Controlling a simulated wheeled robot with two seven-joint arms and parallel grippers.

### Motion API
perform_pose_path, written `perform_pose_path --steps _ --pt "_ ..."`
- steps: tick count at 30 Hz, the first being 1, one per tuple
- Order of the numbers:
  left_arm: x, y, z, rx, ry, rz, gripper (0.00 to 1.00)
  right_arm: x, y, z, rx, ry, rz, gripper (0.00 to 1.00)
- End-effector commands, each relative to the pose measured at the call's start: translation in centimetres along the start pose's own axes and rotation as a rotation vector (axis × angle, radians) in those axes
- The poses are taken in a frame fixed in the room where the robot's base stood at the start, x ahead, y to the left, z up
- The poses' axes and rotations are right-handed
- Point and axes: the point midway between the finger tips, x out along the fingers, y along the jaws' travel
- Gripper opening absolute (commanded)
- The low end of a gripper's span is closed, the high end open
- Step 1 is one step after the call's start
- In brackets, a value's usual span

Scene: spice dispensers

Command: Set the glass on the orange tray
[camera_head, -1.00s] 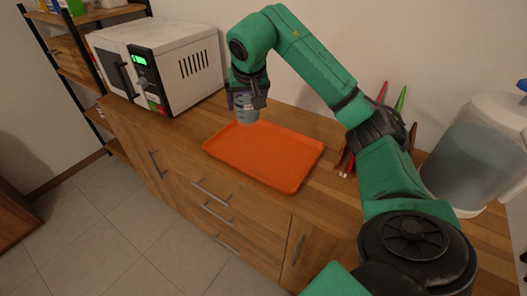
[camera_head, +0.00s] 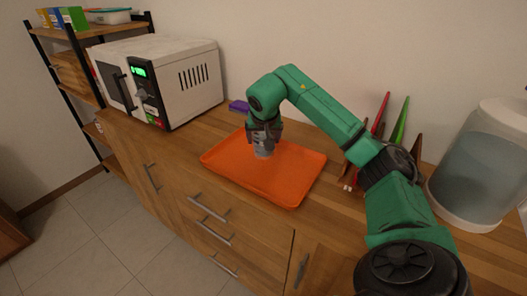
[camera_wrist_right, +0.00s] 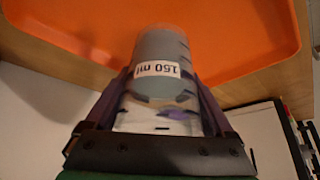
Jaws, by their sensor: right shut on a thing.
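The orange tray (camera_head: 290,191) lies on the wooden counter, to the right of the microwave. The glass (camera_head: 263,153) is a small grey-blue see-through cup with its lower part showing below my right gripper (camera_head: 264,142), over the back middle of the tray. In the right wrist view the glass (camera_wrist_right: 165,50) carries a white label reading 150 ml, and my right gripper (camera_wrist_right: 165,100) is shut around it. The orange tray (camera_wrist_right: 245,30) fills the area behind it. I cannot tell whether the glass base touches the tray. My left gripper is out of view.
A white microwave (camera_head: 190,80) stands left of the tray, with a small purple object (camera_head: 238,106) behind. Red and green pointed items (camera_head: 399,120) stand in a rack at the back right. A large clear container (camera_head: 480,165) stands farther right.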

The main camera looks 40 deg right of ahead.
Motion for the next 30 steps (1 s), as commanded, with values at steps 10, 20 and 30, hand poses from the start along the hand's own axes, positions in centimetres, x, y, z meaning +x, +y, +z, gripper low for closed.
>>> perform_pose_path --steps 10,20,30 --pt "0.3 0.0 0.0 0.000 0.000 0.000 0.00 3.2 0.0 1.9 0.001 0.002 -0.002 0.06" --pt "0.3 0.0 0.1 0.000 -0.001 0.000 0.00 3.5 0.0 2.0 0.000 0.000 0.000 1.00" --pt "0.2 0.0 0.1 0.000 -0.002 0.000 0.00 1.7 0.0 1.7 0.000 0.004 0.000 1.00"
